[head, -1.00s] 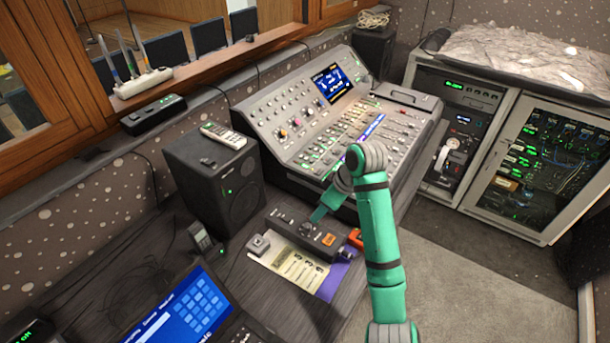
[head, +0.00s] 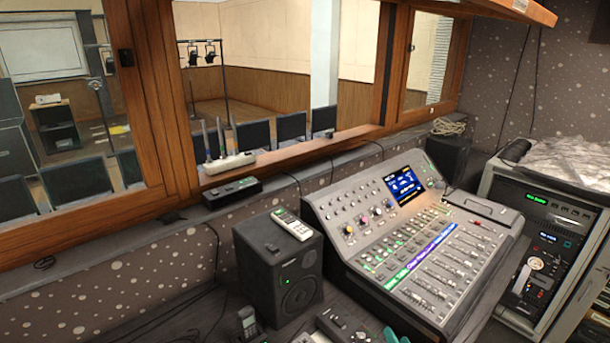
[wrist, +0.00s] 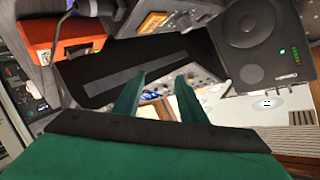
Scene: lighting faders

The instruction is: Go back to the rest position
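My gripper (wrist: 160,90) shows in the wrist view as two green fingers standing apart with nothing between them. It is clear of the things beyond it. In the head view only a small teal piece of my arm (head: 393,337) shows at the bottom edge; the rest is out of frame. The small black control box (head: 343,328) is cut off at the bottom of the head view; it also shows at the top of the wrist view (wrist: 172,20). The large mixing console (head: 430,250) stands behind it, its faders and lit screen visible.
A black speaker (head: 285,262) with a remote (head: 293,224) on top stands left of the console. An equipment rack (head: 540,245) stands at the right. A wooden window frame and ledge run behind. An orange box (wrist: 75,38) shows in the wrist view.

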